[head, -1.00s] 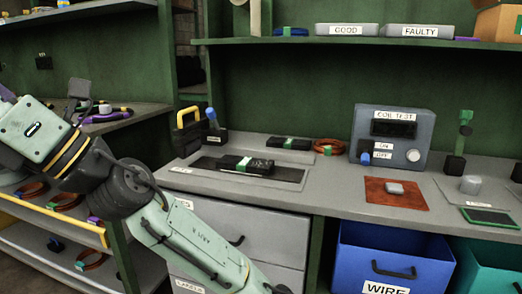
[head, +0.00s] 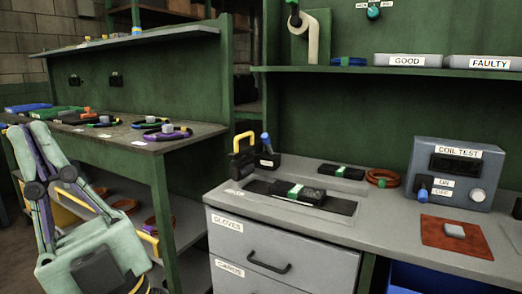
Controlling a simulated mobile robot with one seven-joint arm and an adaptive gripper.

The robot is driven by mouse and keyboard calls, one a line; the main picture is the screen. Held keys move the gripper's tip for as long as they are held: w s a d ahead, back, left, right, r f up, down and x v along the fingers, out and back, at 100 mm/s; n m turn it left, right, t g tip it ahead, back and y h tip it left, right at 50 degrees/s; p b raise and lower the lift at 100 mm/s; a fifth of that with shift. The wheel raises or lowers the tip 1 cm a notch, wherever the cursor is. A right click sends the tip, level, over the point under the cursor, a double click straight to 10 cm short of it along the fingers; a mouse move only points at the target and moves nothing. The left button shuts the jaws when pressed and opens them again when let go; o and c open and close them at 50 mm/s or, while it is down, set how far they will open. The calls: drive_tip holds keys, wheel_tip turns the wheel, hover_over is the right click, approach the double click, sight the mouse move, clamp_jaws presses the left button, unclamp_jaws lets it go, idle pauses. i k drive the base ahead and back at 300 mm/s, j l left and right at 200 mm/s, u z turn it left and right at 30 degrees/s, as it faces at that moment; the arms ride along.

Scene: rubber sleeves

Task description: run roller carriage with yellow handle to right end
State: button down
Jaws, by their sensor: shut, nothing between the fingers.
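The roller carriage is a black block (head: 241,166) with an upright yellow handle (head: 243,136). It stands at the left end of the grey bench top, by the left end of a dark recessed strip (head: 345,207). My gripper (head: 28,128) is at the far left, pointing up, with its fingers shut and empty. It is well apart from the carriage, in front of the other bench. The carriage's underside and rollers cannot be made out.
A black post with a blue knob (head: 267,157) stands close right of the carriage. A black sleeve piece with a green-and-white band (head: 299,193) lies on the strip. The coil test box (head: 447,173) and orange coil (head: 383,178) are farther right. A shelf (head: 340,69) overhangs behind.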

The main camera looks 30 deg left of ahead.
sight(263, 159)
drive_tip(key=i+j, duration=0.15)
drive_tip(key=j, duration=0.15)
drive_tip(key=i+j, duration=0.1)
drive_tip(key=j, duration=0.2)
drive_tip(key=i+j, duration=0.15)
drive_tip(key=j, duration=0.2)
drive_tip(key=i+j, duration=0.15)
drive_tip(key=j, duration=0.15)
